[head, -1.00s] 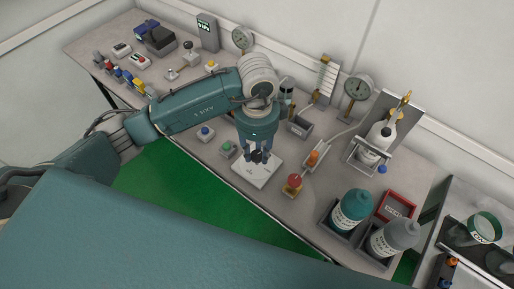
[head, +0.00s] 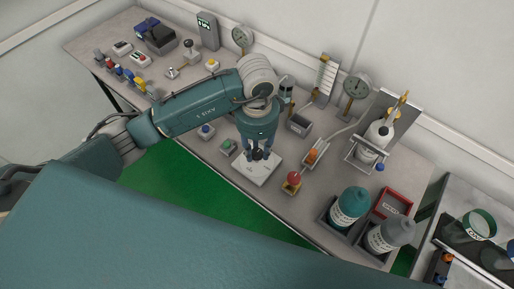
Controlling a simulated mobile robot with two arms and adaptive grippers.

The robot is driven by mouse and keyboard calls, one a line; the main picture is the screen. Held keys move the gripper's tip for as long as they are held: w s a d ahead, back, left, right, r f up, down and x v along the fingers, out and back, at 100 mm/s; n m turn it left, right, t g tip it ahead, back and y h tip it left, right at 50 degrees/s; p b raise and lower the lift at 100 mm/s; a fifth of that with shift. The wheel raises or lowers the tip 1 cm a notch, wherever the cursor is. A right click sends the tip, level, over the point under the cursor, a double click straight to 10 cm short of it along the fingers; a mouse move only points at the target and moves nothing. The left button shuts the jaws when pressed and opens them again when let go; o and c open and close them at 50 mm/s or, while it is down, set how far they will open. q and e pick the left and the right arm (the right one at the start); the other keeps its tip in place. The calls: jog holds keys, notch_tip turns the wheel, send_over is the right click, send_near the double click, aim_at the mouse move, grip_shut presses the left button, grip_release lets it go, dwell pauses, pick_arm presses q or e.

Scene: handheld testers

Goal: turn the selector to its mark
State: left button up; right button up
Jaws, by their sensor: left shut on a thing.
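The selector is a black knob (head: 257,155) on a white square plate (head: 250,172) that lies on the grey bench. My left gripper (head: 258,150) points down over the plate with its fingers around the knob, shut on it. The fingers and the arm hide part of the knob, and I cannot make out its mark or which way it points. My right gripper is not in view.
A green button box (head: 228,146) and a blue button box (head: 206,131) stand left of the plate. A red mushroom button (head: 293,179) and an orange-handled switch (head: 311,156) stand to its right. Two bottles (head: 351,206) (head: 389,236) stand in grey holders at front right.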

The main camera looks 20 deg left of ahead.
pick_arm(q)
jog(key=o, duration=1.1)
jog(key=shift+w, duration=0.1)
jog(key=shift+o, duration=0.2)
